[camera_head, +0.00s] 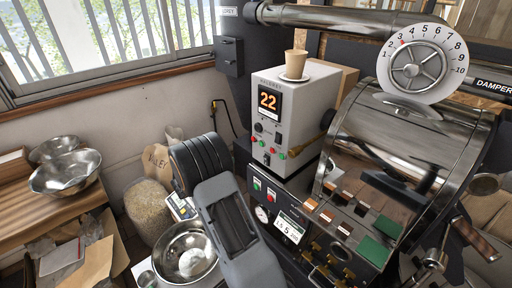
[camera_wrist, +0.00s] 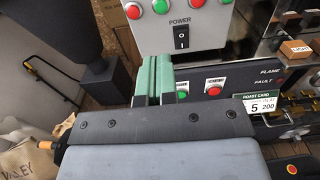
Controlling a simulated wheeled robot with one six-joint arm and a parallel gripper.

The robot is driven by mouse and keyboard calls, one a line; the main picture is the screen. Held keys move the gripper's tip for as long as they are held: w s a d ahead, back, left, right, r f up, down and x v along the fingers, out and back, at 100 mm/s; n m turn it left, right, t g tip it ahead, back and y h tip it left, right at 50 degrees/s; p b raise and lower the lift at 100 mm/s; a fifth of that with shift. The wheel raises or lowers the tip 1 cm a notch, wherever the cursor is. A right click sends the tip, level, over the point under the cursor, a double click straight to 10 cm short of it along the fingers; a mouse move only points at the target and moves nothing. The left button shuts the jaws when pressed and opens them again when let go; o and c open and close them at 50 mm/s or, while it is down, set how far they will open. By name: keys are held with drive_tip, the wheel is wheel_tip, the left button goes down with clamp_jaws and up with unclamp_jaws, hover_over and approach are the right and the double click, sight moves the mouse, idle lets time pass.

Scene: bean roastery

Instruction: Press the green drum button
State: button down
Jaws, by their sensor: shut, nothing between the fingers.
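A green button (camera_wrist: 181,95) and a red button (camera_wrist: 213,91) sit side by side on the dark lower panel in the wrist view. The pair also shows in the head view, the green button (camera_head: 257,183) left of the red one (camera_head: 271,194). I take this green button as the drum button; its label is too small to read. My gripper (camera_wrist: 154,72) is shut and empty, its green-padded fingers together just left of the green button in the wrist view. I cannot tell whether they touch the panel. In the head view my arm hides the fingertips.
A grey control box (camera_head: 292,110) showing 22 stands behind the panel, with a paper cup (camera_head: 299,65) on top. Its power switch (camera_wrist: 181,38) is near my fingers. The roaster drum (camera_head: 410,140) stands right; a steel bowl (camera_head: 185,254) and bean sack (camera_head: 149,210) are left.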

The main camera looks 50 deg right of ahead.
sight(260, 144)
drive_tip(key=d+p, duration=0.1)
drive_tip(key=d, duration=0.3)
drive_tip(key=d+p, duration=0.1)
drive_tip(key=d, duration=0.3)
drive_tip(key=s+d+p, duration=0.1)
drive_tip(key=d, duration=0.4)
drive_tip(key=shift+r+p, duration=0.1)
drive_tip(key=shift+p, duration=0.3)
drive_tip(key=shift+d, duration=0.5)
drive_tip(key=shift+d+f+b, duration=0.25)
drive_tip(key=shift+d+b, duration=0.25)
drive_tip(key=shift+b, duration=0.15)
drive_tip(key=shift+d+r, duration=0.1)
drive_tip(key=shift+r, duration=0.2)
drive_tip(key=shift+s+d, duration=0.1)
drive_tip(key=shift+d, duration=0.1)
drive_tip(key=shift+a, duration=0.1)
drive_tip(key=w+a+b, duration=0.1)
drive_tip(key=a+b, duration=0.2)
drive_tip(key=a, duration=1.1)
